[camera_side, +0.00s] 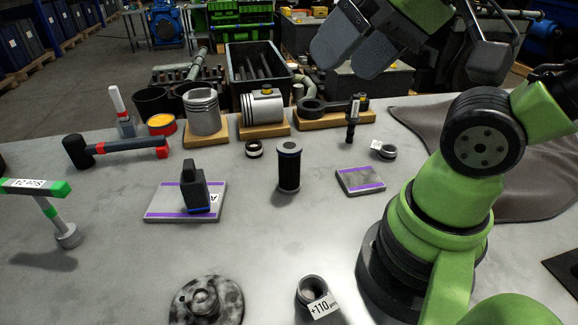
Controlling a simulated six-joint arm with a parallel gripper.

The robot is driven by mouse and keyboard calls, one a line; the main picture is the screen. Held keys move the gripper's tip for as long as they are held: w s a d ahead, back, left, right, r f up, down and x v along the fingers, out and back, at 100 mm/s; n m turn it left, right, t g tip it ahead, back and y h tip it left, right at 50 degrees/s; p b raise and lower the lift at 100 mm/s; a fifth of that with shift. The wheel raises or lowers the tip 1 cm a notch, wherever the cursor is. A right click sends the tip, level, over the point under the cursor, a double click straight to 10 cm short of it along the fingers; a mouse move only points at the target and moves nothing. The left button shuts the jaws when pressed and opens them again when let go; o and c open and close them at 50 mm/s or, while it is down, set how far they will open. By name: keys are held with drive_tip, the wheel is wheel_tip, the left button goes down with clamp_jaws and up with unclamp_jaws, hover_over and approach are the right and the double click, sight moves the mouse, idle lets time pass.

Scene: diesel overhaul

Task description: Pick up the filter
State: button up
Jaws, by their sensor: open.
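The filter (288,168) is a dark cylinder with grey end caps. It stands upright on the grey workbench, near the middle of the side view, with clear bench around it. My gripper (360,48) is at the top of the view, above and to the right of the filter and well apart from it. It is open, and I see nothing held in it. The gripper is partly cut off by the top edge of the picture.
A black block stands on a purple-striped plate (158,211) to the left; a smaller striped plate (360,181) lies to the right. Behind are a small ring (254,149), a dark upright tool (352,122) and a piston (202,110). A hammer (115,147) lies left.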

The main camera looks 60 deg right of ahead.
drive_tip(key=shift+o, duration=1.1)
drive_tip(key=n+g+h, duration=0.2)
drive_tip(key=n+g, duration=0.2)
drive_tip(key=g, duration=0.3)
hover_over(289, 145)
drive_tip(key=f, duration=1.4)
drive_tip(key=shift+s+f, duration=0.3)
wheel_tip(289, 145, down, 4)
drive_tip(key=shift+d+f, duration=0.1)
drive_tip(key=shift+f, duration=0.15)
drive_tip(key=shift+w+f, duration=0.2)
drive_tip(key=shift+f, duration=1.3)
drive_tip(key=shift+w+f, duration=0.15)
drive_tip(key=shift+f, duration=1.3)
drive_tip(key=c, duration=1.1)
